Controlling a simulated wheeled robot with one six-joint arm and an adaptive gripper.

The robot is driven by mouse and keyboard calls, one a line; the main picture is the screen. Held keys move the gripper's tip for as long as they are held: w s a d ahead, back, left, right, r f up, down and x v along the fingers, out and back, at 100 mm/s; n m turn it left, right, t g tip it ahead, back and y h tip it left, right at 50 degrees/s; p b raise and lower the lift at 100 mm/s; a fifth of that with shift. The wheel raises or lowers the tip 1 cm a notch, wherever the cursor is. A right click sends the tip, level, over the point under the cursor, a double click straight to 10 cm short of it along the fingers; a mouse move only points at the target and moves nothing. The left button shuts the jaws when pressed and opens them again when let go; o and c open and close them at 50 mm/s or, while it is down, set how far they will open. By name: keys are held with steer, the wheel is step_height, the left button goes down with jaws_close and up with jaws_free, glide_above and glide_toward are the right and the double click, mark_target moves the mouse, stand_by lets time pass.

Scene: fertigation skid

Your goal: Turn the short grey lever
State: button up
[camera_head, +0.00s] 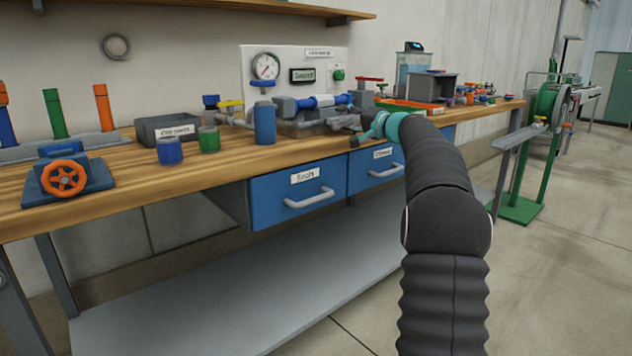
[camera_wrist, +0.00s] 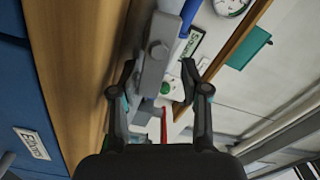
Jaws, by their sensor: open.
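My gripper (camera_head: 362,132) is at the front of the bench-top pipe assembly, seen partly from behind. In the wrist view my gripper (camera_wrist: 157,72) is open, its two dark fingers apart with nothing held. A grey block with a round bolt-like boss (camera_wrist: 158,48) shows between and beyond the fingertips. The short grey lever cannot be told apart with certainty; a grey part (camera_head: 343,121) just left of my gripper may be it. A blue pipe (camera_head: 325,101) runs behind. A red lever (camera_head: 369,79) and a yellow lever (camera_head: 230,103) stand to either side.
The wooden bench (camera_head: 200,178) holds a blue canister (camera_head: 265,124), small jars, and a dark bin (camera_head: 168,129). A pressure gauge (camera_head: 266,66) and display are on the white panel behind. Blue drawers (camera_head: 298,193) hang below.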

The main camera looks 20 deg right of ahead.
mark_target(338, 120)
steer(key=n, duration=0.2)
steer(key=r+n, duration=0.1)
steer(key=n, duration=0.1)
steer(key=a+n, duration=0.1)
steer(key=n, duration=0.1)
steer(key=shift+s+r, duration=0.25)
steer(key=shift+r, duration=0.1)
steer(key=n, duration=0.1)
steer(key=a+n+p, duration=0.1)
steer(key=n, duration=0.2)
steer(key=shift+s+a+r, duration=0.15)
steer(key=shift+s+r, duration=0.05)
steer(key=shift+r, duration=0.15)
steer(key=n+p, duration=0.1)
steer(key=a+n, duration=0.1)
steer(key=n, duration=0.1)
steer(key=shift+s+p, duration=0.15)
steer(key=shift+p, duration=0.25)
steer(key=b+v, duration=0.4)
steer(key=v, duration=1)
steer(key=s+a+f+g, duration=0.3)
steer(key=s+a+f, duration=0.2)
steer(key=a, duration=0.5)
steer(key=s+a+f+m+g, duration=0.1)
steer(key=s+a+f+g, duration=0.2)
steer(key=a, duration=0.7)
steer(key=shift+s+a+f+g, duration=0.4)
steer(key=shift+s+f, duration=0.7)
steer(key=shift+f, duration=0.25)
